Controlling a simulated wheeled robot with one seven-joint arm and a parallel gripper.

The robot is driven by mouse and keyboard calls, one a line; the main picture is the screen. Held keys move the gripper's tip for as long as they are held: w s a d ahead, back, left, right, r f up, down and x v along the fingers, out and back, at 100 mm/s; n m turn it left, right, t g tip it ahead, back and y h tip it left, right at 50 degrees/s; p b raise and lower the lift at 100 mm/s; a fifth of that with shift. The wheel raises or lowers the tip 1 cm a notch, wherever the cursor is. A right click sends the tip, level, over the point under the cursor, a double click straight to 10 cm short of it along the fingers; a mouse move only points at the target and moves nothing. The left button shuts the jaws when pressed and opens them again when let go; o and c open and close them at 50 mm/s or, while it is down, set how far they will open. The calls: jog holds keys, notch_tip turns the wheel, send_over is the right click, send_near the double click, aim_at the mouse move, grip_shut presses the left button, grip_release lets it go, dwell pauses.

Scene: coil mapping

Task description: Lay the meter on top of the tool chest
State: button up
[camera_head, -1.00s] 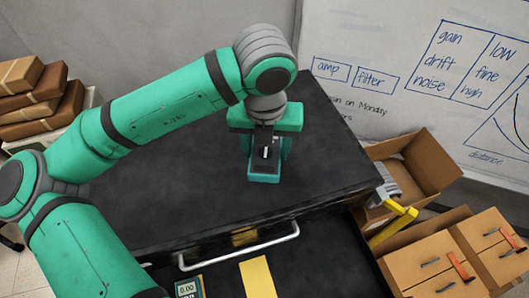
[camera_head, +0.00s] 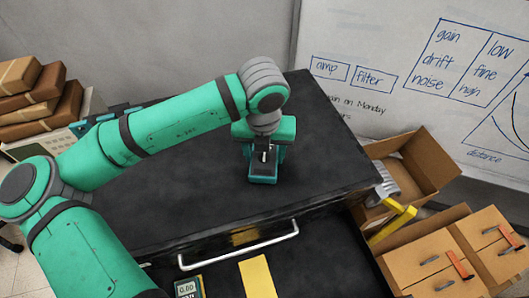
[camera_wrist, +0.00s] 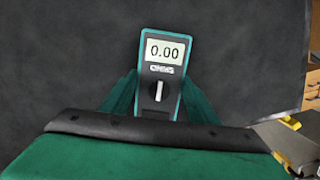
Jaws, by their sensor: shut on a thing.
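The meter (camera_head: 263,172) has a teal case, a dark face and a white dial mark, and is over the black top of the tool chest (camera_head: 200,205). In the wrist view the meter (camera_wrist: 161,52) shows a 0.00 display at its upper end. My gripper (camera_head: 264,152) is shut on the meter, with teal fingers on both its sides in the wrist view (camera_wrist: 160,98). The meter's display end is hidden by my gripper in the head view. I cannot tell whether the meter touches the chest top.
Cardboard boxes (camera_head: 440,165) stand at the right, wrapped parcels (camera_head: 35,95) at the left. The chest top around the meter is clear.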

aim_at(264, 160)
jog(key=shift+f, duration=0.15)
jog(key=o, duration=1.3)
jog(key=r, duration=0.4)
jog(key=s+r, duration=0.1)
jog(key=r, duration=0.7)
jog(key=shift+s+a+r, duration=0.1)
jog(key=shift+s+r, duration=0.05)
jog(key=shift+s, duration=0.25)
